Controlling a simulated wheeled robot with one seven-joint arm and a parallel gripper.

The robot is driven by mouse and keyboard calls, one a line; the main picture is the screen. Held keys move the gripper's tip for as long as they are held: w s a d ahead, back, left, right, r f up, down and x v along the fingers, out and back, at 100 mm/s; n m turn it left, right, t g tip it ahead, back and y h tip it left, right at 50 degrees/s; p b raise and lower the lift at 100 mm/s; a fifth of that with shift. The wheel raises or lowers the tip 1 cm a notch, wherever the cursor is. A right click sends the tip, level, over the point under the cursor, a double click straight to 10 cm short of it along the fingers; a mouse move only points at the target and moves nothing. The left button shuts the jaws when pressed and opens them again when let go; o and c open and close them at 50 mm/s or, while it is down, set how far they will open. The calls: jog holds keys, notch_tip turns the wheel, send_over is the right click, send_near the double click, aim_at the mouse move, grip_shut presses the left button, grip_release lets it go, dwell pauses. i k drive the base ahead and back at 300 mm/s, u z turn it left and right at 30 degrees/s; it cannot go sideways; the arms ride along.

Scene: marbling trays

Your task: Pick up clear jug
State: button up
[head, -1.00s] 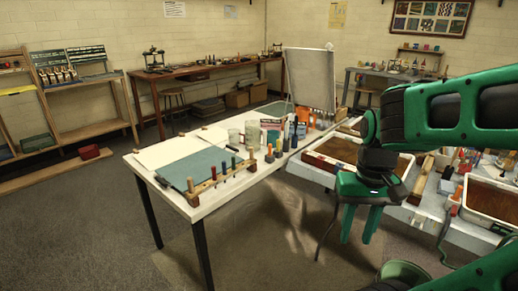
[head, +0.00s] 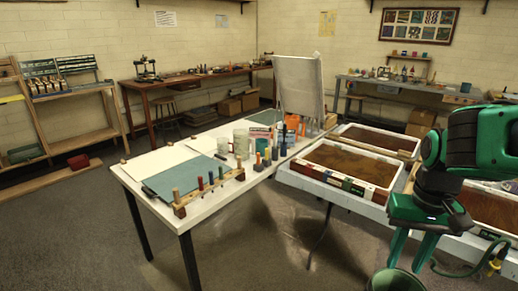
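A clear, slightly greenish vessel (head: 241,143), which looks like the clear jug, stands upright among small items in the middle of the white table (head: 205,212). It is small in the head view, and I cannot make out a handle or spout. My gripper (head: 410,256) is at the lower right, pointing down, with its two green fingers apart and nothing visible between them. It is well to the right of the vessel and nearer to me, apart from it.
A wooden rack of handled tools (head: 208,192) lines the table's front edge. Several upright bottles (head: 268,155) stand right of the vessel. A grey board (head: 299,87) rises behind. A tray of brown liquid (head: 350,164) lies to the right. The floor before the table is clear.

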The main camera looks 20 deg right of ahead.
aim_at(241, 138)
jog(key=z, duration=0.05)
jog(key=i, duration=1)
jog(key=u, duration=0.05)
